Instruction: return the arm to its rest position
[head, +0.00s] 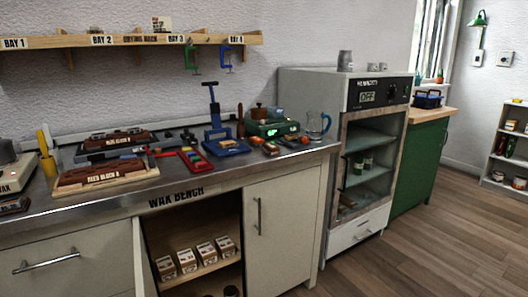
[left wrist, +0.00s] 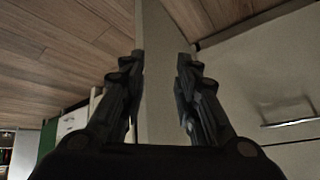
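My left gripper (left wrist: 157,95) shows only in the left wrist view. Its two dark fingers stand apart, with a gap between them and nothing clearly held. A pale upright panel (left wrist: 162,60) shows beyond and between the fingers; I cannot tell how far off it is. Neither arm shows in the head view, and my right gripper is in no view.
The wax bench (head: 115,203) runs along the wall, its top crowded with tools and blocks. Its lower compartment stands open with several small boxes (head: 187,262) inside. A grey oven (head: 310,95) stands right of it. The wooden floor (head: 440,245) at right is clear.

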